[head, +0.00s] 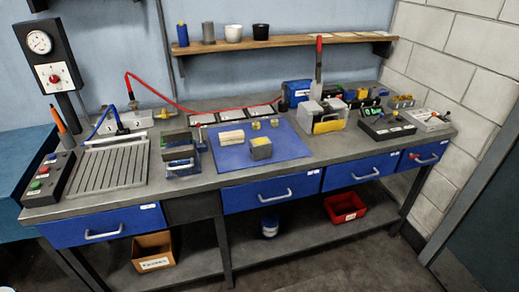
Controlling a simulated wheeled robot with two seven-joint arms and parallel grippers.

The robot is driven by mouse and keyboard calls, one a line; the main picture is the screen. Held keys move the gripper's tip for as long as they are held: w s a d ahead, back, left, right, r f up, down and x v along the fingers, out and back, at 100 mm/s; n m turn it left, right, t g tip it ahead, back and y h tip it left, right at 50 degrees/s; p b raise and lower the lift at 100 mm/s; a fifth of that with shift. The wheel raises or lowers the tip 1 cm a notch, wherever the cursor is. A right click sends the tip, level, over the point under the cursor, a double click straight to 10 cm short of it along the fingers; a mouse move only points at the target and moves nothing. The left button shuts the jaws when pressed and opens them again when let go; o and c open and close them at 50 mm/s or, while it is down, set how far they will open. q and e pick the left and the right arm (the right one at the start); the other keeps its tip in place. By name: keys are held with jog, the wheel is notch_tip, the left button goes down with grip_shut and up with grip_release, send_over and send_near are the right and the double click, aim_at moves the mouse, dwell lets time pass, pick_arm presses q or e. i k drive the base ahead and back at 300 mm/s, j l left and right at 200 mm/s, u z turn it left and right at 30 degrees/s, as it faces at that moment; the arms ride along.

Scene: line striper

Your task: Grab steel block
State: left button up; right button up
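A grey block (261,149), which looks like the steel block, sits on the blue mat (290,152) near the mat's front edge. It is roughly cube-shaped, with a small yellowish patch on its front. A pale, longer block (231,138) lies behind it to the left, and two small brass-coloured pieces (273,122) sit further back on the mat. Neither of my grippers shows in the head view.
A vise-like device (181,158) stands left of the mat, and a press with an upright lever (319,110) stands right of it. A slotted plate (110,165) lies further left. A shelf (290,39) spans the wall. Mat space right of the grey block is free.

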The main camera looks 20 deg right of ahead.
aim_at(261, 147)
jog(key=i+j, duration=0.45)
jog(key=i+j+z, duration=0.6)
jog(key=j+z, duration=0.25)
